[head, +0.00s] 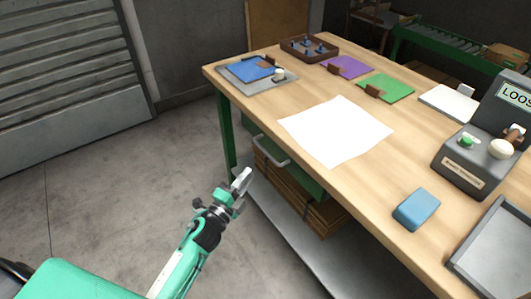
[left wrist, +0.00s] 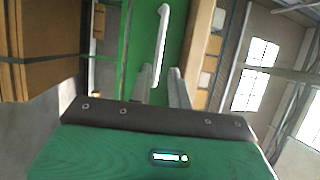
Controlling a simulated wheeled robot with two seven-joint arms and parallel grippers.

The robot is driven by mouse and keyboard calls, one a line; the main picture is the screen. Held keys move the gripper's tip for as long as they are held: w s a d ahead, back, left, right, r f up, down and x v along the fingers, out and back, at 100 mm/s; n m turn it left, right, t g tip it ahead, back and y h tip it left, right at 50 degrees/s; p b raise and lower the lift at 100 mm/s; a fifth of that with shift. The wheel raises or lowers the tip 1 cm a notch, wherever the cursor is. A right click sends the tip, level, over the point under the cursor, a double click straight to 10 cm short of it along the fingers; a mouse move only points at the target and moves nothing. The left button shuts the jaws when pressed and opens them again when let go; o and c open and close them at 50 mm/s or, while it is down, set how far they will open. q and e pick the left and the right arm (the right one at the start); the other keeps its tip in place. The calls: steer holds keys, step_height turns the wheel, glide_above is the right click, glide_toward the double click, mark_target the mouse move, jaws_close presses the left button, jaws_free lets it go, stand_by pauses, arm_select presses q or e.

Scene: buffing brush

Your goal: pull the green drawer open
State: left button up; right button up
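The green drawer (head: 306,179) is under the near edge of the wooden workbench, and its front looks closed or nearly so. Its pale bar handle (head: 271,152) stands out from the front. In the left wrist view the green front (left wrist: 139,40) fills the upper middle, with the white handle (left wrist: 161,45) running nearly upright. My left gripper (head: 243,178) is in front of the bench, left of and below the handle. Its two fingers (left wrist: 162,80) are apart, with nothing seen between them, and point toward the handle. They appear short of it. My right gripper is out of view.
The workbench (head: 275,108) carries a white sheet (head: 336,131), a blue block (head: 416,209), a grey control box (head: 474,160) and a grey tray (head: 498,255). Floor to the left is clear.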

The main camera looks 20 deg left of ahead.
mark_target(266, 152)
arm_select(q)
steer(key=x, duration=1.1)
steer(key=shift+f, duration=0.15)
jaws_close()
